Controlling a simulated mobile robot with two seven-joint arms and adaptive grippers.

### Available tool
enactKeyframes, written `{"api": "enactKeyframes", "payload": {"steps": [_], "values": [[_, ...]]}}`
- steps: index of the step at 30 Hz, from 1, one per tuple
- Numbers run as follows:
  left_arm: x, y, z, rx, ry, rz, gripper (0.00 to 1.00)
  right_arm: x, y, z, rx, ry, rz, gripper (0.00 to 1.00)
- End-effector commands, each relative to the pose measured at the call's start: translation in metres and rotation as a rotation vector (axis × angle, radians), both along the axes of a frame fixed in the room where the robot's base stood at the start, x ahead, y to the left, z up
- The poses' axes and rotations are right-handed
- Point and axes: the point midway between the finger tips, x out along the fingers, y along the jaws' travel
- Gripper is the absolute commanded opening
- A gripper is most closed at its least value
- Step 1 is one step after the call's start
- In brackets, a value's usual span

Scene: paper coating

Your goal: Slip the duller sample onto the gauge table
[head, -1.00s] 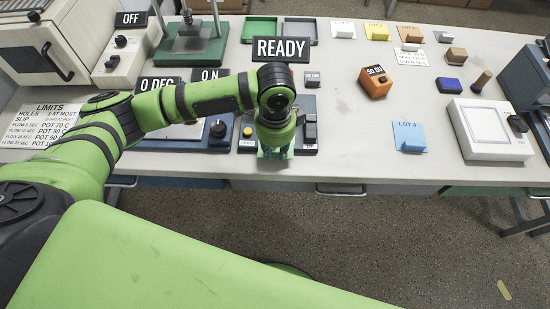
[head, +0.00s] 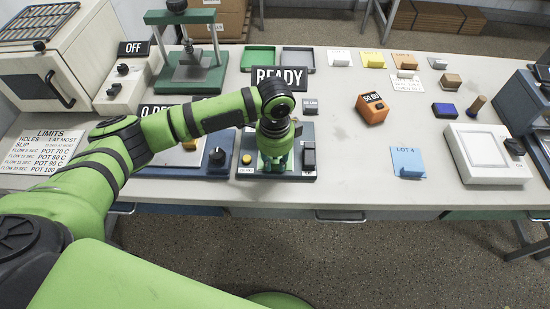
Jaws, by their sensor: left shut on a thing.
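My left gripper (head: 275,165) points down over the dark-based device (head: 308,175) under the READY sign, which has a pale plate, a yellow button and a black switch. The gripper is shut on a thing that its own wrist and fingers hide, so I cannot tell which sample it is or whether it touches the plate. No sample's shine can be compared here. My right gripper is not in view.
An orange meter (head: 372,108) and a blue LOT 4 card (head: 407,162) stand to the right. A white box (head: 487,155) is farther right. A green tray (head: 258,58) and a grey tray (head: 298,60) lie behind. A LIMITS sheet (head: 45,155) is at left.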

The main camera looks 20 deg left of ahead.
Motion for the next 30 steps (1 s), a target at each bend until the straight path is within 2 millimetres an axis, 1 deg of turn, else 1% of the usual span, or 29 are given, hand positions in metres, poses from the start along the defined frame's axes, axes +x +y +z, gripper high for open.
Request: {"api": "enactKeyframes", "payload": {"steps": [5,6,7,16,20,23,30], "values": [[0.000,0.000,0.000,0.000,0.000,0.000,0.00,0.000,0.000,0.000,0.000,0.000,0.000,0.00],[0.000,0.000,0.000,0.000,0.000,0.000,0.40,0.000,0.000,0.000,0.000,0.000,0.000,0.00],[0.000,0.000,0.000,0.000,0.000,0.000,0.51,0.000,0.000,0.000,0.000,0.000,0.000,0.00],[0.000,0.000,0.000,0.000,0.000,0.000,0.51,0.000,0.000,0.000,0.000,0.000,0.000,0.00],[0.001,0.000,0.006,-0.001,-0.002,0.000,0.51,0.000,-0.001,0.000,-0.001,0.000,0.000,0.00],[0.001,0.000,0.020,-0.002,-0.005,0.000,0.51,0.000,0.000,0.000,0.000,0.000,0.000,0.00],[0.001,0.000,0.072,-0.002,-0.006,0.000,0.51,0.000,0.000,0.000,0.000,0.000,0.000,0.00]]}}
